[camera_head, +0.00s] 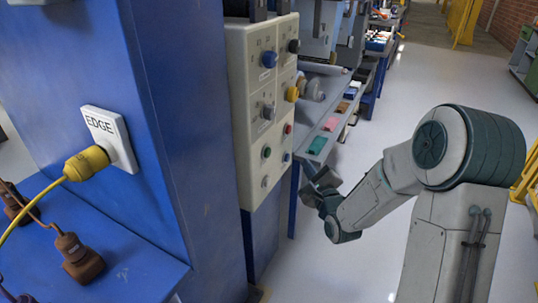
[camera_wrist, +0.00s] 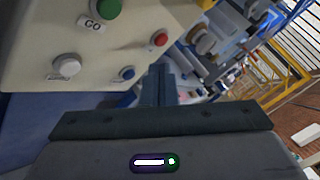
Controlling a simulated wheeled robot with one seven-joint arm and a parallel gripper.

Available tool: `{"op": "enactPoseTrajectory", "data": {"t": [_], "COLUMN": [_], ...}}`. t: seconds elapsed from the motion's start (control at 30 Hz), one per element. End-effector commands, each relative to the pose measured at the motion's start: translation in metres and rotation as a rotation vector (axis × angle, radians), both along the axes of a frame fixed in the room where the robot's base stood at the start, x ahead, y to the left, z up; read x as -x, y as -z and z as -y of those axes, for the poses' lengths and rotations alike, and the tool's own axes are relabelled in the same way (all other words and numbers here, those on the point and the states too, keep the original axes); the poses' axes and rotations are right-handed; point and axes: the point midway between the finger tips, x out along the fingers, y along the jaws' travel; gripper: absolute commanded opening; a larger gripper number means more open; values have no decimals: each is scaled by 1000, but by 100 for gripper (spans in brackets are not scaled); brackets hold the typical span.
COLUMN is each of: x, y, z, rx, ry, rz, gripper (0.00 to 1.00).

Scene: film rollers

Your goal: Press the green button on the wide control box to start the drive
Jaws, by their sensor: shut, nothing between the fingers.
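The wide control box (camera_head: 242,100) is a beige panel on the side of a blue cabinet, with several knobs and buttons. Its green button (camera_head: 267,152) is low on the panel. In the wrist view the green button (camera_wrist: 108,8) is cut by the top edge, above a "GO" label (camera_wrist: 92,25). A red button (camera_wrist: 160,39), a blue button (camera_wrist: 127,73) and a white button (camera_wrist: 67,65) are near it. My gripper (camera_head: 314,176) is shut and empty, right of the box's lower part and apart from the green button. Its fingers (camera_wrist: 158,80) also show in the wrist view.
A white "EDGE" plate (camera_head: 110,137) with a yellow plug (camera_head: 87,163) is on the blue cabinet (camera_head: 190,120) at left. A brown plug (camera_head: 78,258) lies on the blue ledge. A shelf with coloured items (camera_head: 331,124) stands behind my gripper. Grey floor is open beyond.

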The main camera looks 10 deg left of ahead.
Motion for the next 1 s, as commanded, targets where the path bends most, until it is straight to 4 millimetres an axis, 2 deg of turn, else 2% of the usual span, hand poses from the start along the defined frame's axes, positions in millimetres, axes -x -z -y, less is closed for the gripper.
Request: {"op": "enactPoseTrajectory", "data": {"t": [0.23,0.7,1.0], "x": [-4,-25,-30], "y": [0,2,0], "z": [-11,-69,-82], "rx": [0,2,2], "ry": [-1,-2,0], "rz": [0,0,0], "gripper": [0,0,0]}}
